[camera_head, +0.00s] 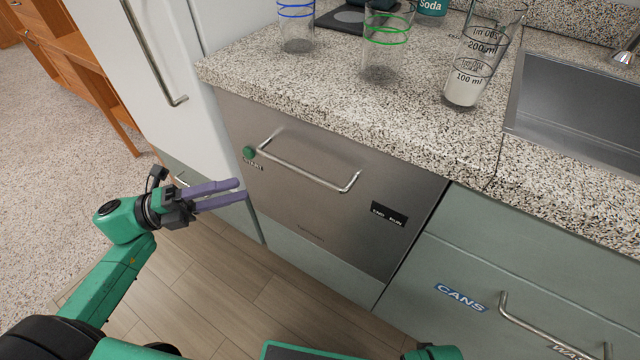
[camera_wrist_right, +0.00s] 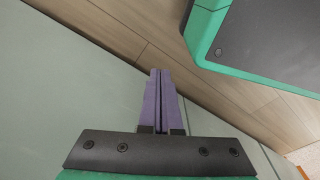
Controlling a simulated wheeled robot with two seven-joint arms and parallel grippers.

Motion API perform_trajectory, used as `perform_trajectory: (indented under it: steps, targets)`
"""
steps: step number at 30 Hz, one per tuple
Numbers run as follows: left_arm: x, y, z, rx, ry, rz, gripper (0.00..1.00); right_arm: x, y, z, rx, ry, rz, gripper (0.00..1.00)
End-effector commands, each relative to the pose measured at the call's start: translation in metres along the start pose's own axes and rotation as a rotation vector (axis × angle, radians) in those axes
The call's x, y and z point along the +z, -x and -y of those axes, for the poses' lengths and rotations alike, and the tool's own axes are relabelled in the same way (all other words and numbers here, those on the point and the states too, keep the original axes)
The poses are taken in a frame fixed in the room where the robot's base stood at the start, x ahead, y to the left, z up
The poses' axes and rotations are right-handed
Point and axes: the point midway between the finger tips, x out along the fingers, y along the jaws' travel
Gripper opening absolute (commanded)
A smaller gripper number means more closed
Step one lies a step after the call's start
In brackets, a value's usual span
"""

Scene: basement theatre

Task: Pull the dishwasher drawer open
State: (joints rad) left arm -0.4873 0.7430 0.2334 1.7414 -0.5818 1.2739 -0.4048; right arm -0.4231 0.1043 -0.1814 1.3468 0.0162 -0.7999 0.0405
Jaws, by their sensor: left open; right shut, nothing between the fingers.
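The dishwasher drawer (camera_head: 325,205) is a brushed-metal front set under the granite counter, and it looks shut. Its bar handle (camera_head: 305,172) runs across the upper part, with a green round button (camera_head: 249,152) at its left end and a small black display (camera_head: 389,214) at the lower right. My left gripper (camera_head: 240,190) is open and empty, left of the handle and apart from it, its purple fingers pointing right toward the drawer's left edge. My right gripper (camera_wrist_right: 158,72) shows in the right wrist view with its purple fingers together and nothing between them.
On the counter (camera_head: 330,105) stand several measuring glasses, one holding white liquid (camera_head: 466,89), and a sink (camera_head: 580,100) lies at the right. A drawer labelled CANS (camera_head: 460,297) with its own handle is right of the dishwasher. A white fridge (camera_head: 150,70) stands left. Wooden floor (camera_head: 200,290) is clear in front.

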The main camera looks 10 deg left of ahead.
Motion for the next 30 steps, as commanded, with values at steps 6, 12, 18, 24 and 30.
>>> perform_trajectory:
  steps: [6, 12, 18, 24, 30]
  targets:
    - [0.001, -0.051, 0.005, -0.006, -0.001, 0.001, 0.45, 0.004, 0.001, 0.000, 0.001, 0.002, 0.001, 0.00]
    - [0.003, -0.104, 0.005, -0.007, 0.003, 0.006, 0.45, 0.009, -0.002, -0.001, 0.002, 0.005, 0.003, 0.00]
    - [0.003, -0.134, 0.004, -0.004, 0.006, 0.007, 0.45, 0.013, -0.004, -0.001, 0.002, 0.007, 0.004, 0.00]
    - [0.003, -0.137, 0.002, -0.003, 0.008, 0.009, 0.45, 0.012, -0.005, -0.001, 0.002, 0.007, 0.002, 0.00]
    - [0.003, -0.137, 0.002, -0.003, 0.008, 0.008, 0.00, 0.012, -0.005, -0.001, 0.002, 0.008, 0.000, 0.00]
